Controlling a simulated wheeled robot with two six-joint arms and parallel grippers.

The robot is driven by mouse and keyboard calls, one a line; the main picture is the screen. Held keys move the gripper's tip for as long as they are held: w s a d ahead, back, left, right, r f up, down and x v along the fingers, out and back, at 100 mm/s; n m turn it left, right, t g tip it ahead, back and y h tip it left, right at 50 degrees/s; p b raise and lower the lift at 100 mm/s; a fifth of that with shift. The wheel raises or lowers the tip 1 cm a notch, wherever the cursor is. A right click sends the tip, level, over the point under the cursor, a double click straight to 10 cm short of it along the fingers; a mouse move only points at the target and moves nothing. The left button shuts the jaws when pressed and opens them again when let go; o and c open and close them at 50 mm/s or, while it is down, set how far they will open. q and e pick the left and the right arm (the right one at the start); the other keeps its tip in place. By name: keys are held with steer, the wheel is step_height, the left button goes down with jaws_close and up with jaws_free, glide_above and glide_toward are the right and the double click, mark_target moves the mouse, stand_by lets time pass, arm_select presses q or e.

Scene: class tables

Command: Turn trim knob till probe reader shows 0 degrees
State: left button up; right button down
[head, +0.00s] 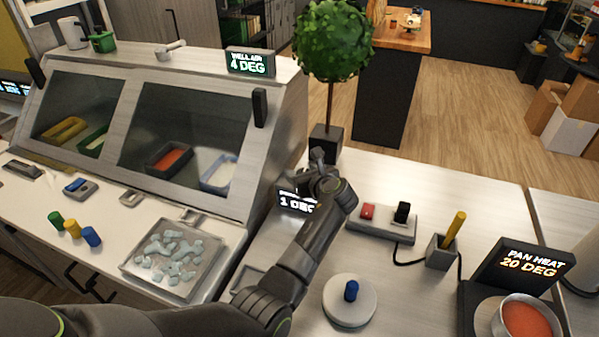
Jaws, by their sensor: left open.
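The probe reader (285,199) is a small dark display on the right counter, partly hidden behind my left arm. Its visible text reads 1 DEG. A round pale disc (345,309) with an upright blue peg (351,290) sits nearer on the same counter. It may be the trim knob, but no label on it can be read. My left gripper (318,160) is open and empty beyond the reader, in front of the plant's dark pot. It is well away from the disc. My right gripper is not in view.
A switch box (381,228) with red and black parts, a grey holder (441,252) with a yellow stick, and a PAN HEAT 20 DEG display (522,264) by a pan (527,318) stand right. A glass-fronted case topped by a WELL AIR 4 DEG display (250,63) stands left.

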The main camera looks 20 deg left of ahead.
arm_select(q)
steer(key=shift+s, duration=0.1)
steer(key=shift+c, duration=0.9)
steer(key=c, duration=0.8)
steer(key=shift+n+y, duration=0.3)
steer(key=n+g+y+b, duration=0.2)
steer(key=n+g, duration=0.1)
steer(key=shift+f+b, duration=0.1)
steer(key=shift+b, duration=0.3)
steer(key=shift+n+g+y+b, duration=0.6)
steer(key=shift+n+g+b, duration=0.6)
steer(key=shift+g+b, duration=0.2)
